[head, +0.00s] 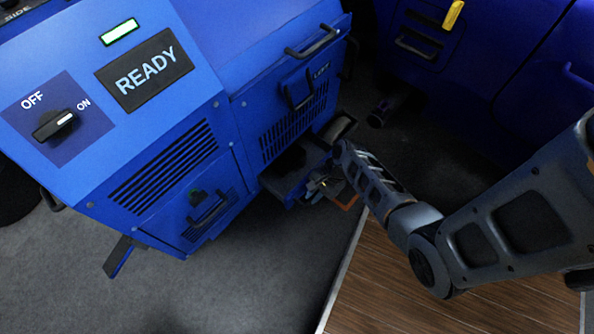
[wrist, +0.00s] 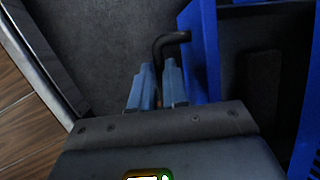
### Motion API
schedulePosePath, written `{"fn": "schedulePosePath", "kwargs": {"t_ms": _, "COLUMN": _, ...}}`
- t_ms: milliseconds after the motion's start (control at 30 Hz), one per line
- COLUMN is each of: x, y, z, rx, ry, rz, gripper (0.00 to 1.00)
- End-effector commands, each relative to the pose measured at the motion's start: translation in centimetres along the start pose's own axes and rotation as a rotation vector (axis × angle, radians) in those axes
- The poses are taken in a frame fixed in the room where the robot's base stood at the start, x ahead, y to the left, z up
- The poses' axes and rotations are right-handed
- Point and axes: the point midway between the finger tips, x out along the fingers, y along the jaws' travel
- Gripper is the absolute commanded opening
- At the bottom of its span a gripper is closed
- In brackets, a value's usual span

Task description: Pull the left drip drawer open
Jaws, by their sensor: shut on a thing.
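The left drip drawer (head: 284,184) is a blue-fronted drawer low on the blue machine, below a vented panel. It stands partly out, with its dark inside showing. In the wrist view its blue front (wrist: 204,50) stands upright, with the dark interior to the right. My gripper (head: 322,186) is at the drawer front in the head view. In the wrist view my gripper (wrist: 158,84) has its two blue fingers closed around the dark bent bar of the drawer handle (wrist: 172,39). The part of the handle between the fingers is mostly hidden.
Another drawer with a black handle (head: 208,208) is shut at the lower left. The machine carries an OFF/ON knob (head: 53,124) and a READY display (head: 144,70). A wooden platform (head: 400,285) lies below my arm. Grey floor (head: 235,275) is clear in front of the machine.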

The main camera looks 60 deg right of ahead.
Motion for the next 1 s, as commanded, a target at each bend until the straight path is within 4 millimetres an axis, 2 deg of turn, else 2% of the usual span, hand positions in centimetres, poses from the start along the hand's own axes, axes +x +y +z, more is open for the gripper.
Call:
{"fn": "schedulePosePath", "kwargs": {"t_ms": 33, "x": -0.8, "y": 1.5, "z": 0.5, "rx": 0.004, "ry": -0.003, "rz": 0.004, "gripper": 0.0}}
{"fn": "schedulePosePath", "kwargs": {"t_ms": 200, "x": -1.5, "y": 5.7, "z": 0.7, "rx": 0.003, "ry": -0.002, "rz": 0.002, "gripper": 0.0}}
{"fn": "schedulePosePath", "kwargs": {"t_ms": 300, "x": -1.8, "y": 7.9, "z": 0.8, "rx": 0.003, "ry": -0.002, "rz": 0.002, "gripper": 0.0}}
{"fn": "schedulePosePath", "kwargs": {"t_ms": 500, "x": -2.2, "y": 11.0, "z": 0.9, "rx": 0.002, "ry": -0.001, "rz": 0.0, "gripper": 0.0}}
{"fn": "schedulePosePath", "kwargs": {"t_ms": 700, "x": -2.4, "y": 12.6, "z": 1.0, "rx": 0.001, "ry": -0.002, "rz": -0.001, "gripper": 0.0}}
{"fn": "schedulePosePath", "kwargs": {"t_ms": 1000, "x": -2.4, "y": 13.1, "z": 1.0, "rx": -0.001, "ry": -0.001, "rz": -0.001, "gripper": 0.0}}
